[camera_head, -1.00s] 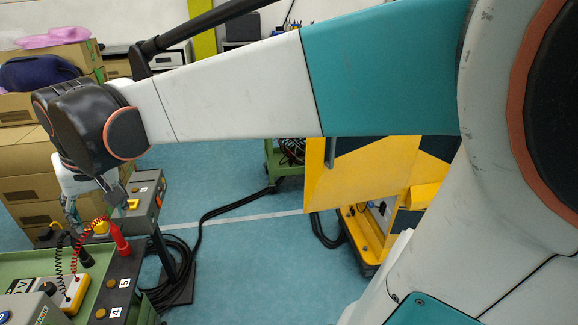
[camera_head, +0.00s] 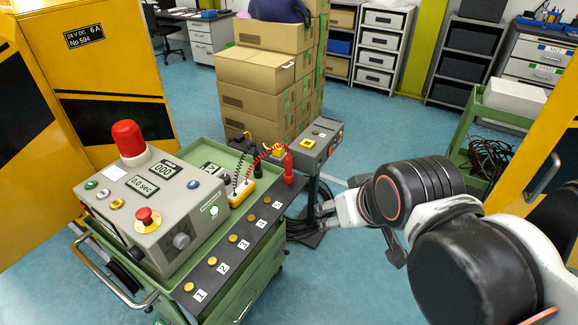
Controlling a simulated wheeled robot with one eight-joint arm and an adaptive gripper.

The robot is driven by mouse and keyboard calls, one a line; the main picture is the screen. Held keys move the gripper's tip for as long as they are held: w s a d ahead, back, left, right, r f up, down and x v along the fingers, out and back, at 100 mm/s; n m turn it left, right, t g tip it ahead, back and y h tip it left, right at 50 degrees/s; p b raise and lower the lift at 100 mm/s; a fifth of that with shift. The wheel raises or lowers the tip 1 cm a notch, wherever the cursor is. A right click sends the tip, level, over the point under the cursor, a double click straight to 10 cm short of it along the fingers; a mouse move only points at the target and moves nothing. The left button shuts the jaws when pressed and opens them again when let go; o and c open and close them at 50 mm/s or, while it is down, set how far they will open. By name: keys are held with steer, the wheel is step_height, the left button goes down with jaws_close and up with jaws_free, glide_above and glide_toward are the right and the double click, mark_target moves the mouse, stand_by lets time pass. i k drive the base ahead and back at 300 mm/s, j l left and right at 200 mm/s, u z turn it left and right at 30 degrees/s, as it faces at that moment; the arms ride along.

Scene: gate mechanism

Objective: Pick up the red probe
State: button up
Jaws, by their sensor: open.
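The red probe (camera_head: 289,168) stands upright at the far right corner of the green cart (camera_head: 258,292), at the end of the numbered dark panel. A coiled red lead runs from it to the yellow meter (camera_head: 241,192). My gripper (camera_head: 318,213) is open and empty, to the right of the red probe and apart from it. Its fingers point left towards the cart's right side. The fingertips are small and partly blurred against the dark cables behind. A black probe (camera_head: 257,170) stands left of the red one.
A grey control box (camera_head: 155,210) with a red lamp and red button fills the cart's left. A grey box with a yellow button (camera_head: 307,143) stands just behind the red probe. Cardboard boxes (camera_head: 262,84) are stacked behind. Blue floor is open beyond my arm.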

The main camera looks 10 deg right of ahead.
mark_target(288, 175)
steer(key=u, duration=1.3)
steer(key=z, duration=1.3)
steer(key=i+l+u, duration=0.85)
steer(key=i+j, duration=0.05)
steer(key=j, duration=0.05)
